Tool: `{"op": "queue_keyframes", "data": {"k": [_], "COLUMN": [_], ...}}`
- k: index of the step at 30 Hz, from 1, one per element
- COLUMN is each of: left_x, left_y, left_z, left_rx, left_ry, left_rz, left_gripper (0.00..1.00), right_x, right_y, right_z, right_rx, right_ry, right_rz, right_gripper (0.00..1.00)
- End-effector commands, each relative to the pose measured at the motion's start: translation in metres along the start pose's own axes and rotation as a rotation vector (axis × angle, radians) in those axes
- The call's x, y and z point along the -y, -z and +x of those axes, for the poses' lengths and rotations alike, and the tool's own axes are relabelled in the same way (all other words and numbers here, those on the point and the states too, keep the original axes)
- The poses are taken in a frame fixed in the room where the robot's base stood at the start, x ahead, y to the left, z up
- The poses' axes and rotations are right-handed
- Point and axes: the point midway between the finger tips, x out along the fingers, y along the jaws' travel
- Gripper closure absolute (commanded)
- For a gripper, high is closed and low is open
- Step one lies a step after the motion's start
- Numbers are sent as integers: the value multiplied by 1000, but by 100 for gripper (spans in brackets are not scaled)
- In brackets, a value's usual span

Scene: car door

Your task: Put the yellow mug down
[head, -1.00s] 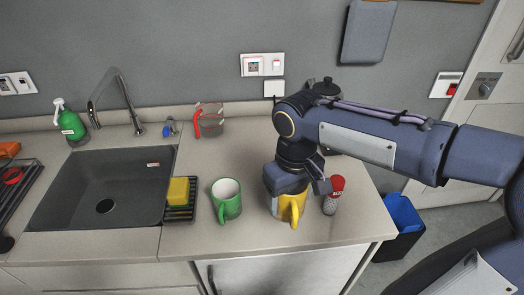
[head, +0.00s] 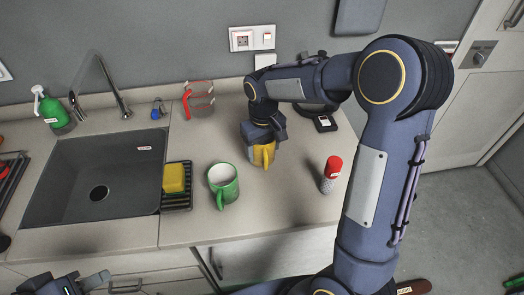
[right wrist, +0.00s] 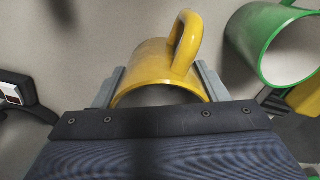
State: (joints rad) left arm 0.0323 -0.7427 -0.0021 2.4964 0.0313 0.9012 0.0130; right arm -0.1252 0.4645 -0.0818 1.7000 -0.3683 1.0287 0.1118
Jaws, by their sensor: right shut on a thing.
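The yellow mug (head: 262,155) is over the counter, behind and to the right of the green mug (head: 222,184). My right gripper (head: 265,136) comes down on it from above and is shut on it. In the right wrist view the yellow mug (right wrist: 158,68) sits between the two fingers, its handle pointing away from the palm. I cannot tell whether its base touches the counter. My left gripper (head: 82,284) shows only partly at the bottom left edge, away from the mugs; its jaw opening is unclear.
A red-capped shaker (head: 331,175) stands at the right on the counter (head: 282,205). A dark appliance (head: 318,110) is behind my right arm. A measuring jug (head: 199,100) stands at the back. A rack with a yellow sponge (head: 174,178) sits beside the sink (head: 100,180).

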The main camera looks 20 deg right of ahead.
Motion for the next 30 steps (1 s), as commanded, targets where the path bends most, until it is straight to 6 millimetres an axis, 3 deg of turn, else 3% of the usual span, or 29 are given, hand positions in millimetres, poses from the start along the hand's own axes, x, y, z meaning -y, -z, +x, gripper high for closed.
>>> {"op": "queue_keyframes", "data": {"k": [7, 12, 25, 26, 30], "left_x": [-2, -3, -1, -1, -1], "left_y": [2, 3, 1, 1, 2], "left_z": [-4, -6, -2, -2, -3], "left_rx": [0, 0, 0, 0, 0], "left_ry": [0, 0, 0, 0, 0], "left_rz": [0, 0, 0, 0, 0], "left_gripper": [64, 64, 64, 64, 64], "right_x": [-4, -4, -4, -4, -4], "right_y": [14, 13, 13, 13, 13], "right_z": [18, 42, 50, 50, 49], "right_rx": [2, 2, -2, -1, 0], "right_ry": [0, 0, 0, 0, 0], "right_rz": [1, 0, 0, 0, 0], "right_gripper": [64, 64, 64, 32, 14]}}
